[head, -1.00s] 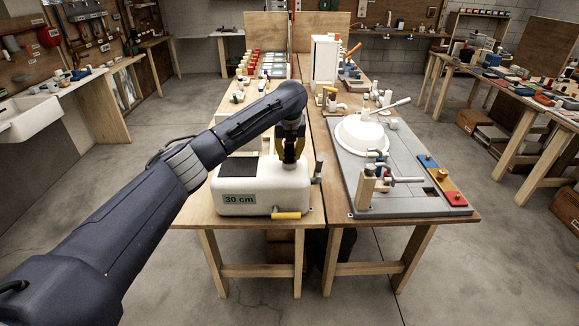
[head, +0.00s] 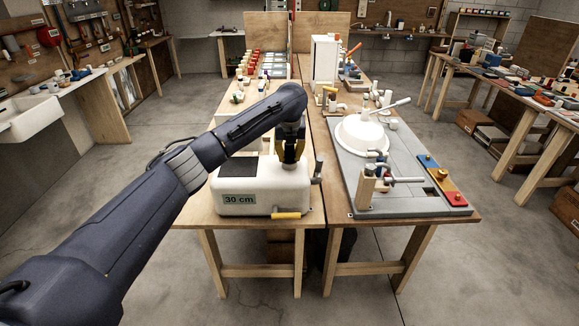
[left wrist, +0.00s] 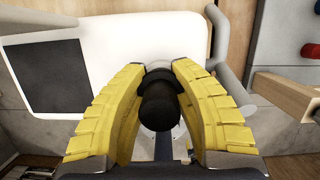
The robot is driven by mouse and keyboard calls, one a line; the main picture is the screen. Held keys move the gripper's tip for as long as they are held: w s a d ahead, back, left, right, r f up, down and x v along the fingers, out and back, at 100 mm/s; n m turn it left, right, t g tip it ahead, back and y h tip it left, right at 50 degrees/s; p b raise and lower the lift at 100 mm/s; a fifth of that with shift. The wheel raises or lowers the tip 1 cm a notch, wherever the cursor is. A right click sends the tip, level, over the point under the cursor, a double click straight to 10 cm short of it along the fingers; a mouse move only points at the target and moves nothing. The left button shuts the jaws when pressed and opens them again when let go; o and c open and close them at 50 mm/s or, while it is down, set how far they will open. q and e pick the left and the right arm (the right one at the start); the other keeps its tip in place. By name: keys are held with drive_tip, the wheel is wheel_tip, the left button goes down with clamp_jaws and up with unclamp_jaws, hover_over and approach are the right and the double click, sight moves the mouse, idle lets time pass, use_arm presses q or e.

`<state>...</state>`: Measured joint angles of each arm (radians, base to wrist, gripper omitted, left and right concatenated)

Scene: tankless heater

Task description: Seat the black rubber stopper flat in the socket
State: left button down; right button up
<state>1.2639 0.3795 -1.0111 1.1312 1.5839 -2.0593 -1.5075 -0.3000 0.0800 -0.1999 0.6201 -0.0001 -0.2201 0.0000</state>
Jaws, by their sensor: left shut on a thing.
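The black rubber stopper (left wrist: 159,104) shows in the left wrist view between the two yellow fingers of my left gripper (left wrist: 160,92), which is shut on it. In the head view my left gripper (head: 290,158) points down over the right part of the white tank (head: 262,182). The stopper sits over a pale round ring on the tank top, which I take for the socket (left wrist: 174,134); the stopper and gripper hide most of it. I cannot tell whether the stopper lies flat in it. My right gripper is not in view.
The tank has a black panel (left wrist: 45,76), a "30 cm" label, a grey lever (head: 318,170) on its right side and a yellow handle (head: 286,215) in front. To the right, a grey board (head: 400,200) carries a white dome and clamps.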

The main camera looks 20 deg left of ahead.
use_arm(q)
drive_tip(key=shift+f, duration=0.2)
idle(0.3)
drive_tip(key=shift+r, duration=0.2)
drive_tip(key=shift+r, duration=0.3)
drive_tip(key=shift+w, duration=0.1)
idle(0.9)
drive_tip(key=shift+f, duration=0.55)
idle(0.8)
drive_tip(key=c, duration=1.1)
unclamp_jaws()
drive_tip(key=shift+o, duration=0.2)
drive_tip(key=v, duration=1.2)
